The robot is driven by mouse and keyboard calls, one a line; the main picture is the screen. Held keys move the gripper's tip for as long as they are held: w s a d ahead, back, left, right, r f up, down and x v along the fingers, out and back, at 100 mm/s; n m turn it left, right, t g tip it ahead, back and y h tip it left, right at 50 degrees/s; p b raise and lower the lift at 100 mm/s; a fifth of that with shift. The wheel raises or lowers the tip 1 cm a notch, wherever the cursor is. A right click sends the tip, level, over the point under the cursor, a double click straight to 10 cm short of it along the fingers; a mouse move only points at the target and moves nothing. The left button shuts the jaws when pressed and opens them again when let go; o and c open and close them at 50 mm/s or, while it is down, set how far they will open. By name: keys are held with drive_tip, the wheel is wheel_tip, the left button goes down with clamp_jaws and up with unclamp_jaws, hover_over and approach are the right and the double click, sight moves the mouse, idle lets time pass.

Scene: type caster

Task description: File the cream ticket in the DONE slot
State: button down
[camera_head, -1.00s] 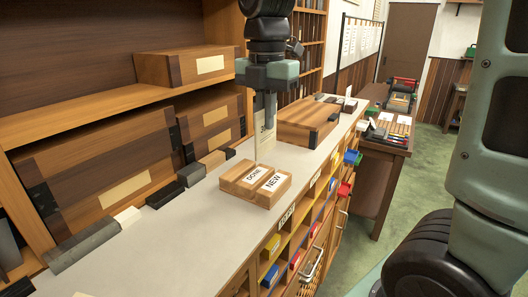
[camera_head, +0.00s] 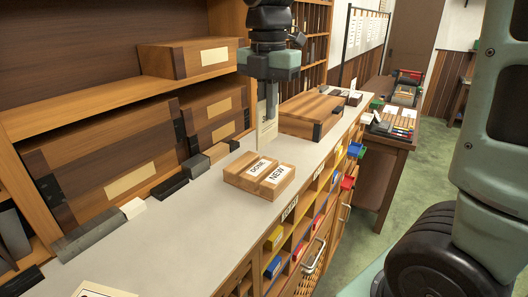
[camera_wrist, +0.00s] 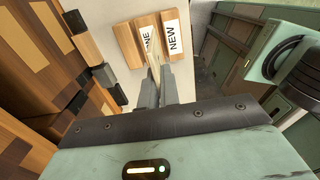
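The cream ticket (camera_head: 267,134) hangs upright below my gripper (camera_head: 271,112), which is shut on its upper part. The ticket's lower end is just behind the wooden block (camera_head: 246,187) in the head view; I cannot tell whether it touches anything. The block lies on the grey counter and carries a DONE label (camera_head: 259,166) and a NEW label (camera_head: 277,173). In the wrist view the ticket (camera_wrist: 154,66) shows edge-on between the fingers (camera_wrist: 158,92), overlapping the DONE label (camera_wrist: 147,41). The NEW label (camera_wrist: 172,36) is clear to its right. The slot openings are not clearly visible.
A wooden box (camera_head: 311,113) stands on the counter behind the block. Small dark and wooden blocks (camera_head: 195,166) line the left, before large drawer boxes (camera_head: 126,160). Another cream card (camera_head: 103,290) lies at the bottom edge.

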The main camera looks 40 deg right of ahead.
drive_tip(key=w+p, duration=0.1)
drive_tip(key=w+a+p, duration=0.1)
drive_tip(key=w, duration=0.1)
drive_tip(key=w+a+f+p, duration=0.1)
drive_tip(key=shift+w+p, duration=0.25)
drive_tip(key=shift+p, duration=0.15)
drive_tip(key=shift+f+b, duration=1.5)
drive_tip(key=shift+f, duration=0.9)
drive_tip(key=shift+f+b, duration=1.35)
drive_tip(key=shift+f, duration=0.75)
drive_tip(key=c, duration=1.6)
unclamp_jaws()
drive_tip(key=shift+o, duration=0.2)
drive_tip(key=shift+r, duration=0.15)
